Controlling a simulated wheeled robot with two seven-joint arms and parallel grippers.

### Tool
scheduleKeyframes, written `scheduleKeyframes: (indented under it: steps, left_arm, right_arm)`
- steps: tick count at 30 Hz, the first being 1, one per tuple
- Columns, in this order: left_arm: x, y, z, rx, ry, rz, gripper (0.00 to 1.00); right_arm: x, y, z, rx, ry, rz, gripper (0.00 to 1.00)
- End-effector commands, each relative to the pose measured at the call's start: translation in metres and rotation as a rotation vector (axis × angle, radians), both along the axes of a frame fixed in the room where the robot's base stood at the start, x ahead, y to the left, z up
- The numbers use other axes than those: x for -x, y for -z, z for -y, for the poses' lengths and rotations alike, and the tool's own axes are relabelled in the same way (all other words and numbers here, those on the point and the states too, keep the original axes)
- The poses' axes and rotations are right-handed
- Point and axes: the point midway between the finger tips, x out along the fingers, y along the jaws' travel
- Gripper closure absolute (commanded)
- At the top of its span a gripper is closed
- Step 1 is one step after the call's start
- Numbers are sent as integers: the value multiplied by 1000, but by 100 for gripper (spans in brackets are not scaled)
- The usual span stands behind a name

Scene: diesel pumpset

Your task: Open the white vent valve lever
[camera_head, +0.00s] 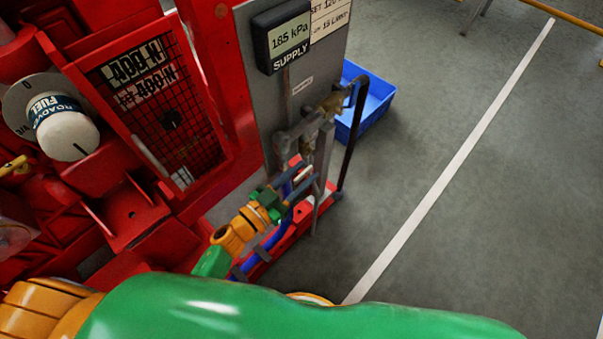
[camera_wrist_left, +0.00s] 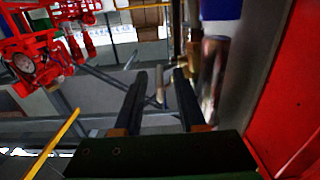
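My left gripper (camera_head: 303,172) is in front of the pipework below the grey supply panel. It is open, and its two dark fingers stand apart in the left wrist view (camera_wrist_left: 160,76). A small pale lever (camera_head: 304,173), which looks like the white vent valve lever, shows between the fingertips. In the left wrist view a narrow pale piece (camera_wrist_left: 160,88) stands between the fingers with gaps on both sides. Contact with it cannot be made out. The brass and grey valve pipework (camera_head: 310,128) is just above the gripper. My right gripper is not in view.
A grey panel (camera_head: 245,65) carries a supply display (camera_head: 287,38) reading 185 kPa. A dark pipe (camera_head: 349,140) runs down right of the valve. Red machinery (camera_head: 225,85) stands close on the left. A blue bin (camera_head: 375,103) is behind. The floor at right is clear.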

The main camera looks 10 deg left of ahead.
Motion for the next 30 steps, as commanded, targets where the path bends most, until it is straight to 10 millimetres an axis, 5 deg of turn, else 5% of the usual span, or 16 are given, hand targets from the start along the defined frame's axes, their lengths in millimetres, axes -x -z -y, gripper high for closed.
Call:
scheduleKeyframes:
  steps: [1,4,5,30]
  left_arm:
    - [0,0,0,0,0,0,71]
    - [0,0,0,0,0,0,98]
    - [0,0,0,0,0,0,100]
    - [1,1,0,-1,0,-2,100]
  right_arm:
    - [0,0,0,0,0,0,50]
    - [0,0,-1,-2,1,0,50]
    - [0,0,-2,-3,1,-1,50]
    - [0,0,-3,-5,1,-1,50]
